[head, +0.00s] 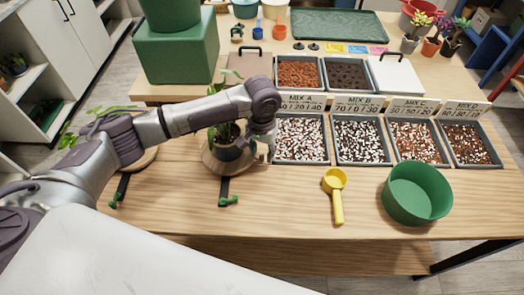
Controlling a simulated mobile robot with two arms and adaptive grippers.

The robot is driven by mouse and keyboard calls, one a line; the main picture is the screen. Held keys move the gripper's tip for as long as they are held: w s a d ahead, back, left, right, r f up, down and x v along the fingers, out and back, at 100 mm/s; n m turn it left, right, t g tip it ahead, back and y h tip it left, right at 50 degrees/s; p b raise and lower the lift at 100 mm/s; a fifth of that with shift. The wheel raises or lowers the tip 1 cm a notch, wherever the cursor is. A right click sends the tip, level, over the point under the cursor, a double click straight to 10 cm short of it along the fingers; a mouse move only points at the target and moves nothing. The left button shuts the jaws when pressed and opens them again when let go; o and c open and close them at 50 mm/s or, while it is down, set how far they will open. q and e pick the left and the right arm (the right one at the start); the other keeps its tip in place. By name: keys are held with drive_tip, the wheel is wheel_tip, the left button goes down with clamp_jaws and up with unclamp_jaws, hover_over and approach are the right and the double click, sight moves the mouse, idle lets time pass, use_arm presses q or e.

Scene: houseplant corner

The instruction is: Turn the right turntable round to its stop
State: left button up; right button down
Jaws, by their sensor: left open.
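The right turntable (213,165) is a round wooden disc on the table with a dark potted plant (228,151) on it. A black bar with a green knob (229,200) lies at its front, pointing toward me. My left gripper (268,150) reaches over from the left and points down at the disc's right side, close to the pot. It is open; I cannot tell whether it touches the disc or pot. My left arm hides part of the plant and most of the left turntable (148,158). A similar bar with a green end (116,197) lies before that one. My right gripper is out of view.
Trays of soil mix, such as the Mix A tray (300,138), stand right of the gripper. A yellow scoop (335,190) and a green bowl (416,194) are at the front right. A green block (176,55) stands behind my arm. The table front between knob and scoop is clear.

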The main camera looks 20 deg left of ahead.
use_arm(q)
drive_tip(key=shift+f, duration=0.3)
clamp_jaws()
drive_tip(key=shift+w+r, duration=0.1)
drive_tip(key=shift+w, duration=0.05)
idle(0.3)
